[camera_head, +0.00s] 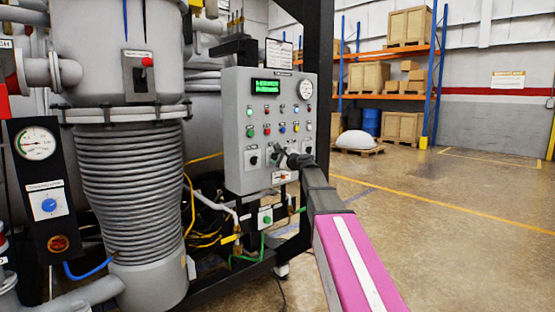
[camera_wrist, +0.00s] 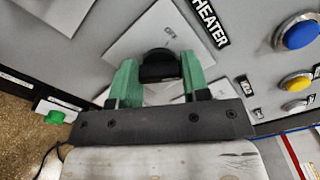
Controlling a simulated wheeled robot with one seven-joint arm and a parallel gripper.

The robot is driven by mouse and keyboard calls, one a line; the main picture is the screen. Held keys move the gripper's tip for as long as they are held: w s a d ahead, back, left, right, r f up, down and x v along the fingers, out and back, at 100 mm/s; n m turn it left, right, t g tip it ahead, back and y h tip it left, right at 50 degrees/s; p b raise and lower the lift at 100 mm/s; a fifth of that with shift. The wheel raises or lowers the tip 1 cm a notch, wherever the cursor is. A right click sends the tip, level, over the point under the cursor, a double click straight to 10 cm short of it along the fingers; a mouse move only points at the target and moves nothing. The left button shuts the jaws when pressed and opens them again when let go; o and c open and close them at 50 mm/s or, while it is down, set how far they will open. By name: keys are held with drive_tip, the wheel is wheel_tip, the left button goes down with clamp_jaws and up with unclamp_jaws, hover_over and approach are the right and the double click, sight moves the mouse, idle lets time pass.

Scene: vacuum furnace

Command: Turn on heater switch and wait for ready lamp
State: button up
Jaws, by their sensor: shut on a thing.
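The grey control panel (camera_head: 240,140) stands in the middle of the head view. My gripper (camera_wrist: 159,68) has its green fingers on either side of the black heater switch knob (camera_wrist: 158,58) and is shut on it. The knob sits on a light plate with a small "OFF" mark (camera_wrist: 168,32), beside a "HEATER" label (camera_wrist: 209,22). In the head view my gripper (camera_head: 279,155) reaches the panel's lower part and hides much of the switch. Small lamps and buttons (camera_head: 267,127) sit above; I cannot tell which is the ready lamp.
A green-text display (camera_head: 267,87) and a round gauge (camera_head: 305,89) top the panel. A ribbed grey vessel (camera_head: 130,190) stands to the left. Cables and a lower box (camera_head: 265,218) lie beneath the panel. Open floor (camera_head: 460,200) is to the right, with shelving (camera_head: 385,55) behind.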

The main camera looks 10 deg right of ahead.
drive_tip(key=o, duration=0.9)
drive_tip(key=v, duration=1.1)
drive_tip(key=shift+f, duration=0.1)
